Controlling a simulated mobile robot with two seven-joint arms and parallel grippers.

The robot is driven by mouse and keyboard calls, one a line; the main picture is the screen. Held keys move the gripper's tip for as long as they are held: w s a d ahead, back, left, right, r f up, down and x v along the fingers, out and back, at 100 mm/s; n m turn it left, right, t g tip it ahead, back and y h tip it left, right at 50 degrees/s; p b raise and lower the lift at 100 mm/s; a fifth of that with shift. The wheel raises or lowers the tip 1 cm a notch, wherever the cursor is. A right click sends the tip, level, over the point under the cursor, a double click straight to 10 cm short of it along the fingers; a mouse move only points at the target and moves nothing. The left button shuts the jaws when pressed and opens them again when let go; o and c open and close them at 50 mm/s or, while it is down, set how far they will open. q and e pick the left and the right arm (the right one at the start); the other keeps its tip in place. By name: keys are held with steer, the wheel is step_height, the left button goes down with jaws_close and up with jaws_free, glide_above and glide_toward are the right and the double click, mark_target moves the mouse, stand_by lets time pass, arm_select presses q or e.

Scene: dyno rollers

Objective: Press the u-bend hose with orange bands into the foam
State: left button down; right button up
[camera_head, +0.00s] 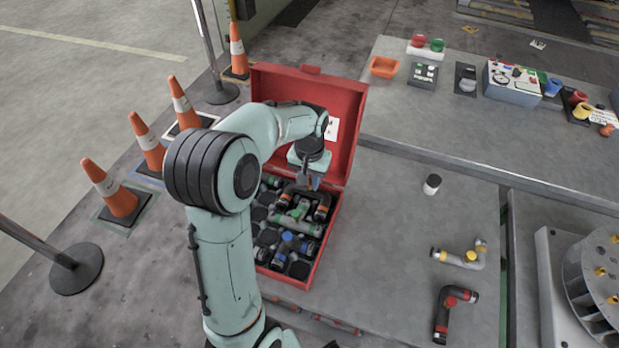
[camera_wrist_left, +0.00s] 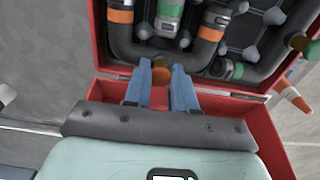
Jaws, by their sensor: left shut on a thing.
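The dark u-bend hose with orange bands (camera_head: 324,200) is at the lid side of the open red case (camera_head: 331,238), over the foam. In the left wrist view, both legs of the u-bend hose (camera_wrist_left: 127,45) point away from my gripper, with an orange band on each leg. My left gripper (camera_head: 309,183) is at the curve of the hose. Its blue fingers in the wrist view (camera_wrist_left: 161,75) are shut on the hose's orange-brown knob. The foam is mostly covered by hoses, and I cannot tell how deep the u-bend sits. My right gripper is not in view.
A green-banded hose (camera_head: 298,221) and a blue-banded hose (camera_head: 287,246) lie in the case. The raised lid (camera_head: 340,95) stands behind my gripper. On the table are a yellow-banded hose (camera_head: 461,257), a red-banded elbow (camera_head: 443,312) and a small cylinder (camera_head: 432,185).

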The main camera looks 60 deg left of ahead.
arm_select(q)
steer(key=shift+f, duration=0.25)
steer(key=c, duration=0.8)
jaws_free()
steer(key=shift+c, duration=0.2)
step_height(320, 180, up, 13)
steer(key=p, duration=0.1)
steer(key=shift+r+p, duration=0.2)
steer(key=shift+p, duration=0.15)
